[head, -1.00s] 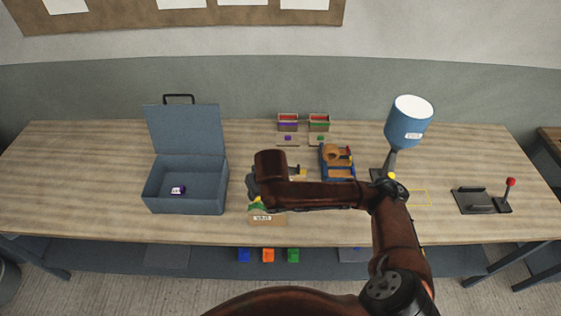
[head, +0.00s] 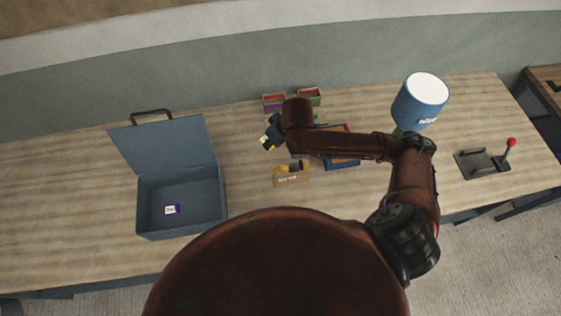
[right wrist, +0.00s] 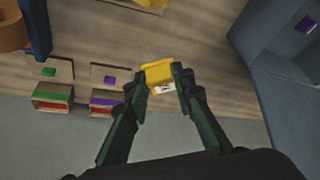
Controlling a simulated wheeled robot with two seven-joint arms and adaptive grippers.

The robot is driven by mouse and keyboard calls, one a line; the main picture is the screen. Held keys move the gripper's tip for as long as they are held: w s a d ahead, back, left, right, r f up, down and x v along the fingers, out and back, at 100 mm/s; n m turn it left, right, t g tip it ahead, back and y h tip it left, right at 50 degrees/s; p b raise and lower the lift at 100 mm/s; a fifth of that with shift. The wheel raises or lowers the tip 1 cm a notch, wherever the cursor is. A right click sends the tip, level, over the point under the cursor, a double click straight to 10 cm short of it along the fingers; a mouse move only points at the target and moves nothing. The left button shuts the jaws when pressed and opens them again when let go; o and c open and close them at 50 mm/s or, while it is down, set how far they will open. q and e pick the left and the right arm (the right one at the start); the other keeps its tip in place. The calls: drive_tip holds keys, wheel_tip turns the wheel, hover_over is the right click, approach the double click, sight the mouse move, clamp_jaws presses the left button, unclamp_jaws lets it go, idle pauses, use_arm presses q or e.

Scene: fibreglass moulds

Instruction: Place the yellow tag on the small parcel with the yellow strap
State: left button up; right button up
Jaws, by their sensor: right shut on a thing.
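My right gripper (right wrist: 160,80) is shut on a small yellow block with a white label, the yellow tag (right wrist: 158,72), and holds it above the table. A yellow object also shows at the top edge of the right wrist view (right wrist: 150,3). I cannot make out a yellow-strapped small parcel for certain. My left gripper is not in view.
An open blue-grey case (head: 180,225) at left holds a small purple, white-labelled thing (head: 172,209). Two small bins (head: 273,103) (head: 309,96) stand at the back. A blue tray (head: 342,164), a blue lamp (head: 420,100) and a red-knobbed lever (head: 511,142) are to the right.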

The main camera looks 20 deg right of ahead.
use_arm(q)
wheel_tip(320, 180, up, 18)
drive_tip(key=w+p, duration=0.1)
drive_tip(key=p, duration=1.5)
use_arm(e)
drive_tip(key=s+a+r+n+g+y, duration=0.1)
drive_tip(key=s+a+r+n+g, duration=0.1)
drive_tip(key=s+n, duration=0.55)
drive_tip(key=s+a+r+n+g+y, duration=0.15)
drive_tip(key=s+n, duration=0.25)
drive_tip(key=s, duration=0.6)
drive_tip(key=b, duration=0.9)
hover_over(283, 170)
drive_tip(key=d, duration=0.1)
drive_tip(key=f, duration=0.6)
drive_tip(key=s+f, duration=0.1)
drive_tip(key=f, duration=0.2)
drive_tip(key=shift+w+d+f, duration=0.15)
drive_tip(key=shift+w+f, duration=0.05)
wheel_tip(283, 170, down, 3)
drive_tip(key=shift+w+d+t+y+p, duration=0.15)
drive_tip(key=shift+t+y+p, duration=0.1)
drive_tip(key=shift+p, duration=0.3)
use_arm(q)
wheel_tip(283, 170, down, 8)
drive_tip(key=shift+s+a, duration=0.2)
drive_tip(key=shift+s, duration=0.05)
use_arm(e)
drive_tip(key=shift+f, duration=0.3)
